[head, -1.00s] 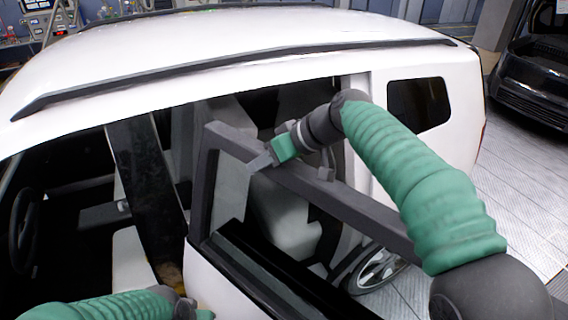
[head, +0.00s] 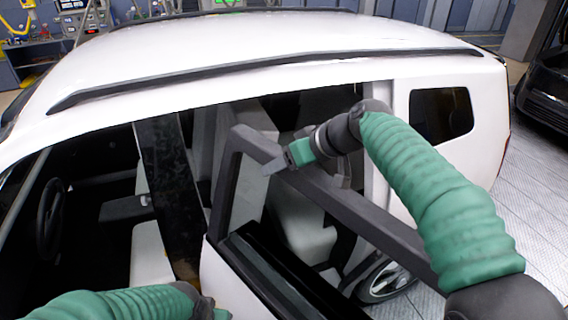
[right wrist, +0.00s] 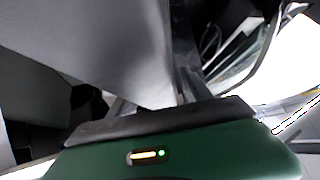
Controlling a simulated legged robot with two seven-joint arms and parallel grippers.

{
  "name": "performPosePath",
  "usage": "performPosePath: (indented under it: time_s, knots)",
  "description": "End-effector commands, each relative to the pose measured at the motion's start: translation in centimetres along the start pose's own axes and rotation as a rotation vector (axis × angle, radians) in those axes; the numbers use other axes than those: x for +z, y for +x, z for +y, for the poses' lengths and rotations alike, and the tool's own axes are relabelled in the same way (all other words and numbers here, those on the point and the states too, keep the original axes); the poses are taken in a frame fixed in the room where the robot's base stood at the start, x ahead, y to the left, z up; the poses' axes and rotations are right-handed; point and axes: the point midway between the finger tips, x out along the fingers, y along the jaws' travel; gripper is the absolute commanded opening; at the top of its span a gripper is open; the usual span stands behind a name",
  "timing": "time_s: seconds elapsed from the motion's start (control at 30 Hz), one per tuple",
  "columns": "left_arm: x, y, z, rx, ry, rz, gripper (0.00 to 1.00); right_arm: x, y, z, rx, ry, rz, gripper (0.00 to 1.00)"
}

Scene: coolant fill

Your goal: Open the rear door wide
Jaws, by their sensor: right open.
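The rear door (head: 345,210) of the white car stands partly open, swung out from the body, with its dark window frame and lowered glass opening in front of the cabin. My right gripper (head: 272,168) is at the inner side of the window frame's upper part, open. In the right wrist view its fingers (right wrist: 150,108) lie close to a pale grey surface; contact cannot be told. My left gripper (head: 218,312) is at the bottom edge, mostly cut off, beside the door's front edge; its jaws do not show clearly.
The car's roof (head: 270,60) spans the top, with a dark roof rail. A dark pillar (head: 168,195) stands left of the door opening. A rear wheel (head: 385,282) shows behind the door. A black car (head: 545,95) is parked far right, with clear floor (head: 530,210) between.

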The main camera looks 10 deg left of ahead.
Motion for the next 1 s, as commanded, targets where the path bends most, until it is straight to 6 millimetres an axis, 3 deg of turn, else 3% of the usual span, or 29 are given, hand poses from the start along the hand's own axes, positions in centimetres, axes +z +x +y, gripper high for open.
performPosePath:
  time_s: [0.13,0.27,0.47,0.7,0.83,1.0]
  knots:
    - [0.1,0.3,0.0,0.000,0.000,0.000,0.36,0.1,-0.4,0.1,0.001,0.000,0.000,0.58]
    - [0.3,1.3,0.0,0.000,0.000,0.000,0.36,0.3,-2.5,0.2,0.003,-0.001,0.002,0.58]
    - [0.7,2.8,0.0,0.000,0.000,0.000,0.36,0.2,-8.3,0.2,0.006,-0.002,0.003,0.58]
    - [0.8,3.1,0.0,0.000,0.000,0.000,0.36,-0.1,-14.5,0.1,0.003,0.000,0.000,0.58]
    - [0.7,3.1,0.0,0.000,0.000,0.000,0.36,-0.2,-16.1,0.0,0.001,0.001,-0.001,0.58]
    - [0.7,3.1,0.0,0.000,0.000,0.000,0.36,-0.2,-16.5,0.0,0.000,0.000,-0.003,0.58]
